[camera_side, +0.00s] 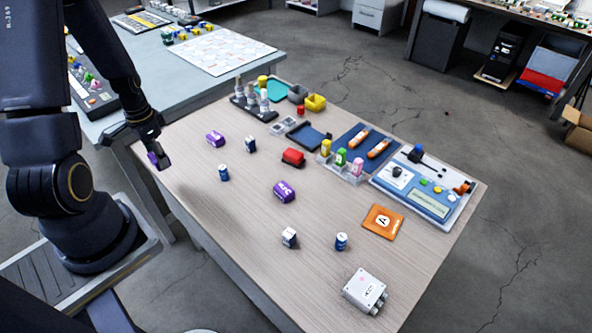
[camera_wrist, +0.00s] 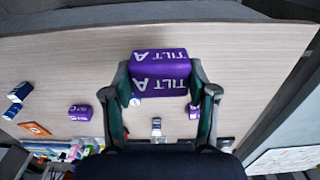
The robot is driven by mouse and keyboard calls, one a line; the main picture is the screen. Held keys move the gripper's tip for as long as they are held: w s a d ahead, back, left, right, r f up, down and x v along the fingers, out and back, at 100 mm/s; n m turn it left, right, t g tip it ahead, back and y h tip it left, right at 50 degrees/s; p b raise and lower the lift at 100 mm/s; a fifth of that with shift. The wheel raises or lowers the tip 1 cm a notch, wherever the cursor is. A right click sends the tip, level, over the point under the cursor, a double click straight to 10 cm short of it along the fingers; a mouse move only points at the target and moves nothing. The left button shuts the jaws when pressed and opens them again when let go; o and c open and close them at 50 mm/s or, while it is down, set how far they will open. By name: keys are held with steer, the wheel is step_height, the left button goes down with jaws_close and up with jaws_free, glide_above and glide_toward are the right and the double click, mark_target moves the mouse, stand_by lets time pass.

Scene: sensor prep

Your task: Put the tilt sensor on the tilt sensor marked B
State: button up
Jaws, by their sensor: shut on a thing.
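My gripper (camera_side: 155,152) is shut on a purple block (camera_side: 158,161) near the table's left edge. In the wrist view the held block (camera_wrist: 160,73) sits between both fingers and reads "TILT A". Another purple block (camera_side: 214,139) lies on the table to the right of my gripper; it shows partly behind a finger in the wrist view (camera_wrist: 193,110), its letter unreadable. A further purple block (camera_side: 284,191) lies near the table's middle; in the wrist view (camera_wrist: 80,112) its label seems to end in C. I cannot make out a letter B.
A blue can (camera_side: 223,173) and a dark box (camera_side: 250,144) stand close to the purple blocks. An orange card (camera_side: 383,221) and a white box (camera_side: 365,291) lie right. The near left tabletop is clear.

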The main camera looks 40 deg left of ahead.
steer(key=shift+s+d+r, duration=0.25)
steer(key=shift+s+d, duration=0.05)
steer(key=shift+s, duration=0.05)
steer(key=w+a+r, duration=0.2)
steer(key=w+a, duration=0.1)
steer(key=w, duration=0.2)
glide_above(214, 135)
steer(key=f, duration=0.4)
steer(key=s+f, duration=0.1)
steer(key=f, duration=0.2)
steer(key=shift+d, duration=0.4)
steer(key=shift+w+a+f, duration=0.2)
steer(key=shift+w+f, duration=0.15)
steer(key=shift+f, duration=0.1)
steer(key=shift+w+a+f, duration=0.1)
steer(key=shift+w+f, duration=0.05)
steer(key=shift+f, duration=1.55)
steer(key=shift+f, duration=0.1)
